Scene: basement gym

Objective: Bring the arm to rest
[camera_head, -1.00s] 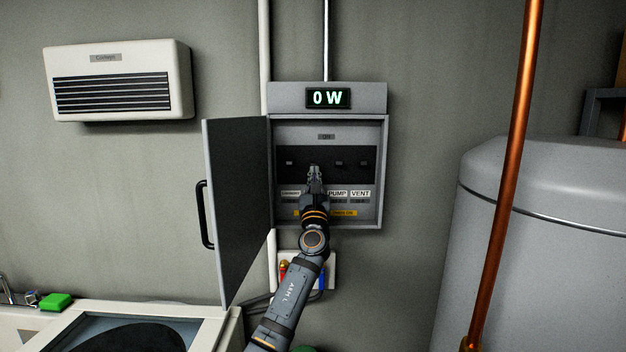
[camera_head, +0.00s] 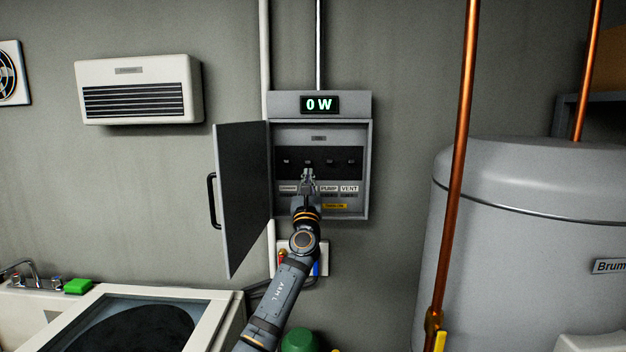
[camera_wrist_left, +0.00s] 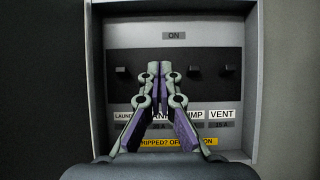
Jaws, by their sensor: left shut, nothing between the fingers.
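My left gripper (camera_head: 308,175) is shut and empty in front of the open breaker box (camera_head: 367,180). In the left wrist view its closed fingertips (camera_wrist_left: 160,68) overlap the dark switch strip (camera_wrist_left: 215,58) below an "ON" label. Small switches show on the strip, and the fingers hide part of it. Labels "PUMP" and "VENT" (camera_head: 349,188) read clearly; the label behind the fingers is partly hidden. Whether the fingertips touch the strip I cannot tell. My right gripper is not in view.
The box's door (camera_head: 243,195) stands open to the left, close to my left arm. The display (camera_head: 320,104) reads "0 W". A copper pipe (camera_head: 463,130) and a grey tank (camera_head: 500,220) stand right. A heater (camera_head: 140,90) hangs left, above a white-framed unit (camera_head: 215,310).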

